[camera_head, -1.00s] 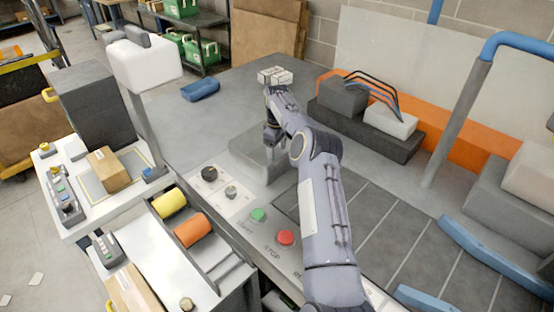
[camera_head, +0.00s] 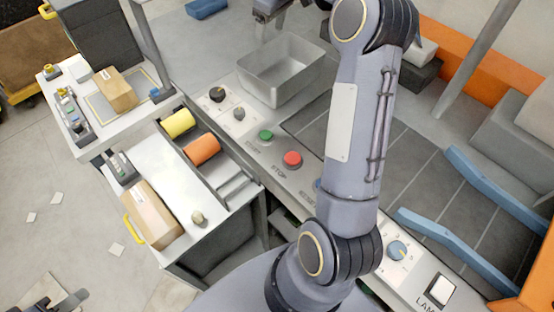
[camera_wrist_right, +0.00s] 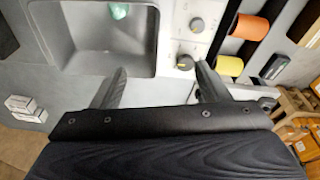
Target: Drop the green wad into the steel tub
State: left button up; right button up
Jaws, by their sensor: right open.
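The steel tub (camera_head: 283,72) stands on the grey worktop, beside the knobs, in the upper middle of the head view. The green wad (camera_wrist_right: 119,11) lies inside the tub in the right wrist view, at the top edge of the picture. The tub's near wall hides it in the head view. My right gripper (camera_head: 268,10) is behind and above the tub at the top edge of the head view. Its fingers (camera_wrist_right: 162,72) are spread and empty in the wrist view. A dark part (camera_head: 50,296) at the bottom left may be my left gripper; its jaws are unclear.
A control strip with a green button (camera_head: 265,136) and a red button (camera_head: 292,159) runs in front of the tub. Yellow (camera_head: 178,123) and orange (camera_head: 202,149) rollers lie to its left. White blocks (camera_wrist_right: 24,107) show in the wrist view. Blue rails (camera_head: 440,232) are at right.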

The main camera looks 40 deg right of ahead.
jog(key=s+a+r+m+t+y, duration=0.1)
jog(key=s+a+r, duration=0.1)
jog(key=s+a, duration=0.6)
jog(key=s+a+r+m+t+y, duration=0.15)
jog(key=s+a, duration=0.35)
jog(key=s, duration=0.5)
jog(key=s+a+f+m, duration=0.1)
jog(key=s+a+f, duration=0.3)
jog(key=s, duration=0.3)
jog(key=s+a+f+m, duration=0.2)
jog(key=s+a+f, duration=0.3)
jog(key=s+a, duration=0.1)
jog(key=shift+s+t+y, duration=0.45)
jog(key=shift+f, duration=0.15)
jog(key=shift+f+b, duration=0.15)
jog(key=shift+b, duration=0.15)
